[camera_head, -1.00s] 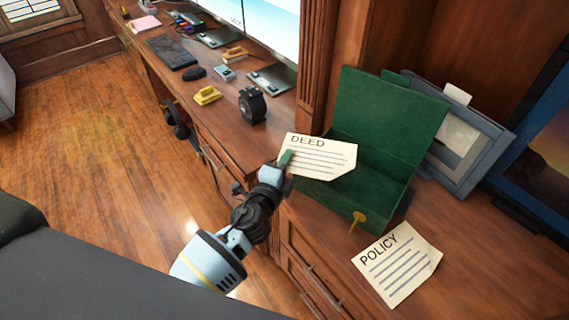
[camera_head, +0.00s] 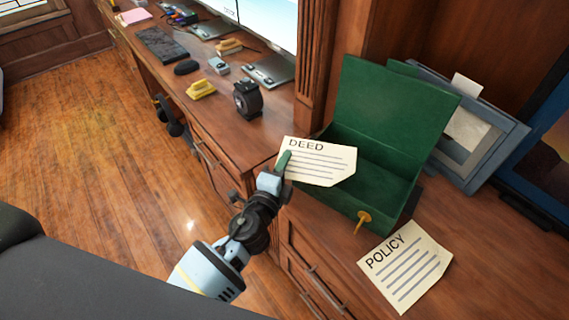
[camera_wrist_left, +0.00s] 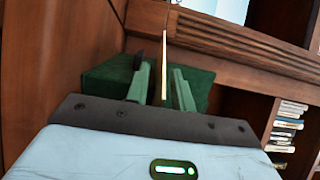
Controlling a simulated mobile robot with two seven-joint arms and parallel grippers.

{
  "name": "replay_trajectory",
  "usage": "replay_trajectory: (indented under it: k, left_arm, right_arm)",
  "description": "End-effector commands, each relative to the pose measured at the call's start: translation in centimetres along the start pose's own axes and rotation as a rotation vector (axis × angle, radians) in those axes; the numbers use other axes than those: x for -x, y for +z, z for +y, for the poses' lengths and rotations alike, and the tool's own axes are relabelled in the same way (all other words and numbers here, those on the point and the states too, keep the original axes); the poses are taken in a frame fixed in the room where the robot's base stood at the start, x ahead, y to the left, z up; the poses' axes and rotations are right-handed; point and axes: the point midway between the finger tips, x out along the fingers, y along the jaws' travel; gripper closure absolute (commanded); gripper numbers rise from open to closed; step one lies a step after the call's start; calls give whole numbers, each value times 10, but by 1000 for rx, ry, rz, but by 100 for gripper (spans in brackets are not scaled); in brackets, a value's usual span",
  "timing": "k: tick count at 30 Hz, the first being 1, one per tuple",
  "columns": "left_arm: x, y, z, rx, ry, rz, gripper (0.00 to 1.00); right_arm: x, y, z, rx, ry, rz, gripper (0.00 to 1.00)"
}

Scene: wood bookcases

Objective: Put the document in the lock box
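The document marked DEED (camera_head: 320,163) is a cream sheet held by its left edge in my left gripper (camera_head: 284,162). In the left wrist view the document (camera_wrist_left: 164,75) shows edge-on between the green fingers (camera_wrist_left: 160,85). The green lock box (camera_head: 365,185) stands on the desk with its lid (camera_head: 388,110) open. A brass key (camera_head: 364,218) sticks out of its front. The sheet is in front of the box's left part and hides some of it; I cannot tell whether they touch. A second sheet marked POLICY (camera_head: 405,267) lies on the desk, right of the box front. My right gripper is out of view.
A grey picture frame (camera_head: 470,140) leans behind the box on the right. A black tape dispenser (camera_head: 248,100), a yellow stapler-like item (camera_head: 201,89) and a keyboard (camera_head: 163,44) lie on the desk further left. Bare desk shows right of POLICY.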

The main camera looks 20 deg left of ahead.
Motion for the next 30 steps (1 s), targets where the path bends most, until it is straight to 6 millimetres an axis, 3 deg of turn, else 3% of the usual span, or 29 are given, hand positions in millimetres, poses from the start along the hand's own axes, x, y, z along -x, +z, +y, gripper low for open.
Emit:
replay_trajectory:
  k: [9, 24, 30]
  left_arm:
    - [0, 0, -9, -1, -4, 0, 76]
    - [92, 0, -1, 0, 4, 0, 76]
    - [114, 0, -2, 1, 2, 0, 76]
  right_arm:
    - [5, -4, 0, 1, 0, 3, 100]
    - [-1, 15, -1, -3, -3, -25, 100]
    - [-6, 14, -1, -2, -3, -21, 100]
